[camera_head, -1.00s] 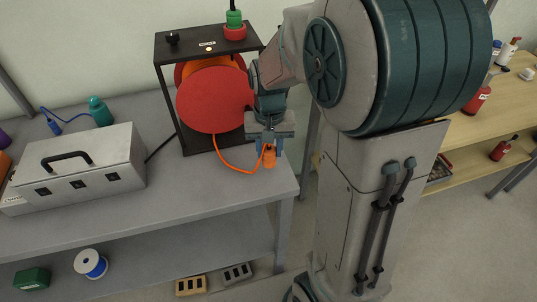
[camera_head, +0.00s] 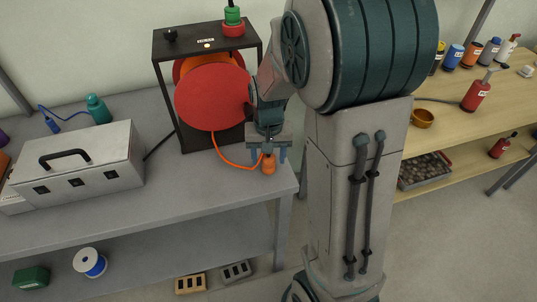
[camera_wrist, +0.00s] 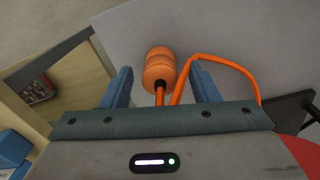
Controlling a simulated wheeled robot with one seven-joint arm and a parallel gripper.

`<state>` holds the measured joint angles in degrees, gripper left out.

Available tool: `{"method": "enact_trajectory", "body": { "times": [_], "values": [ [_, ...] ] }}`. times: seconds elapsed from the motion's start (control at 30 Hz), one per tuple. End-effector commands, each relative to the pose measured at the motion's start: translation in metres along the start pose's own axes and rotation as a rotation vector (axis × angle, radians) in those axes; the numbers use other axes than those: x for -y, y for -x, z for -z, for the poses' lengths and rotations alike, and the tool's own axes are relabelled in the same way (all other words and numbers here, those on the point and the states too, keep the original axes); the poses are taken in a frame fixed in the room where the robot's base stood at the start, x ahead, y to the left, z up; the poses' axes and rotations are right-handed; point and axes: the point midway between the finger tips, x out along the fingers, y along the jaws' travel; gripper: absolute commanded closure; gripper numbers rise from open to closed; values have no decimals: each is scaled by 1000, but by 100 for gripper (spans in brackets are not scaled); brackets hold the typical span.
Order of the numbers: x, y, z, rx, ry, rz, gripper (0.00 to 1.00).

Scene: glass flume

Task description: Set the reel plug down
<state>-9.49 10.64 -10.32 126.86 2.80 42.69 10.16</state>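The orange reel plug (camera_head: 268,165) rests on the grey bench near its right front corner. Its orange cord (camera_head: 232,166) runs left to the red reel (camera_head: 213,97) in a black frame. My gripper (camera_head: 269,157) is open just above the plug, with a blue finger standing clear on each side. In the wrist view the plug (camera_wrist: 160,68) shows between and a little beyond the open fingertips (camera_wrist: 161,78), with a gap on both sides. The cord passes beneath the gripper there.
A metal case (camera_head: 82,163) with a black handle and a teal bottle (camera_head: 98,109) stand on the left of the bench (camera_head: 190,200). The bench's right edge is close to the plug. A wooden table (camera_head: 450,125) with bottles stands at right.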

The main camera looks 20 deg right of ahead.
Motion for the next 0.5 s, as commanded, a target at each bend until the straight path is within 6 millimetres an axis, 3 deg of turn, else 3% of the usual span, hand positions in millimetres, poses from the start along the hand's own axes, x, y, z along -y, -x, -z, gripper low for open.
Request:
{"method": "enact_trajectory", "body": {
  "times": [0.27, 0.37, 0.5],
  "values": [
    [0, 3, 0, 0, 0, 0, 45],
    [0, 13, 1, -3, 0, 1, 45],
    [0, 40, 1, -6, 0, 1, 45]
  ]
}}
